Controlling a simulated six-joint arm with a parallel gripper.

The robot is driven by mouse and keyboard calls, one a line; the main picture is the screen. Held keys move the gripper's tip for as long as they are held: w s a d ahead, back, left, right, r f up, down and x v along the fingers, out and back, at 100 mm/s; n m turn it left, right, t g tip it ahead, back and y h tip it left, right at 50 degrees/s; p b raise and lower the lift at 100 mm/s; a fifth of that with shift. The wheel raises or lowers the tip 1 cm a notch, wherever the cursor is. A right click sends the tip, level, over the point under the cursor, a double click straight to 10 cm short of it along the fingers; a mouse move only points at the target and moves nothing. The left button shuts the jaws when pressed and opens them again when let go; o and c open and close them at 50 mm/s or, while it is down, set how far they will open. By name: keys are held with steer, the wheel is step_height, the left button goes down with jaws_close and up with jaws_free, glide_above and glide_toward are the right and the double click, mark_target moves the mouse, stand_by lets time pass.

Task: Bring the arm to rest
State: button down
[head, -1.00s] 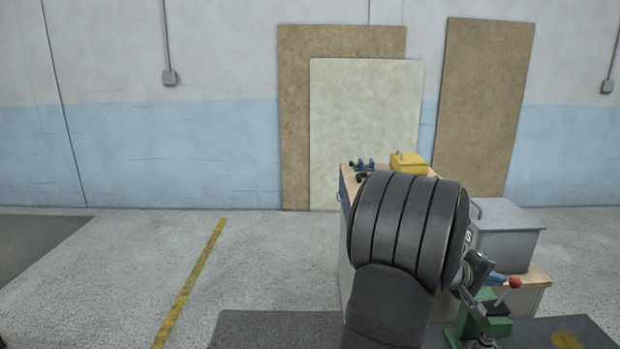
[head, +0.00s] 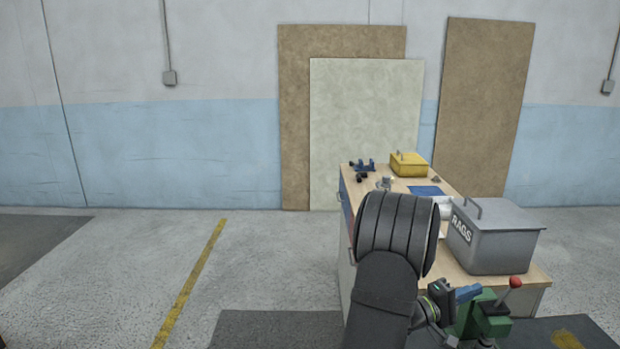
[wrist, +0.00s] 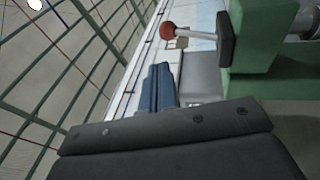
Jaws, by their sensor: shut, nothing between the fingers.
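In the wrist view the green device (wrist: 262,55) and red knob (wrist: 167,31) are to the right of and above the fingers. I cannot tell the exact gap between them.
A wooden-topped bench (head: 520,280) carries a grey RAGS bin (head: 500,241), a yellow box (head: 409,164) and a blue tool (head: 362,167). My arm hides part of the bench. The floor (head: 120,270) to the left is clear. Boards lean against the wall behind.

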steer(key=v, duration=0.7)
steer(key=shift+a, duration=0.15)
steer(key=shift+r, duration=0.1)
